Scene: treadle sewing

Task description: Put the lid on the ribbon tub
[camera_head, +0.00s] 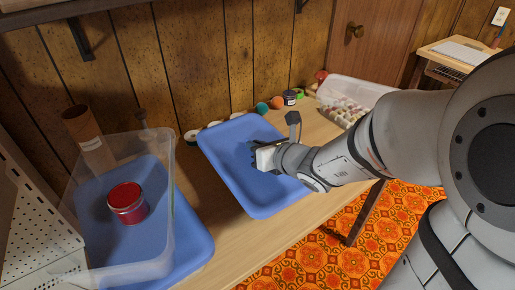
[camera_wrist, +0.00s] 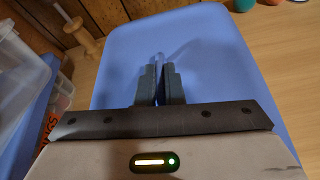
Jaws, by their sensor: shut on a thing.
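A second blue tray (camera_head: 190,255) lies at the left, under the clear box. A white pegboard panel (camera_head: 35,215) stands at the far left. Spools, balls and a clear bin (camera_head: 350,92) line the back right. Bare wood (camera_head: 245,235) lies between the trays.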

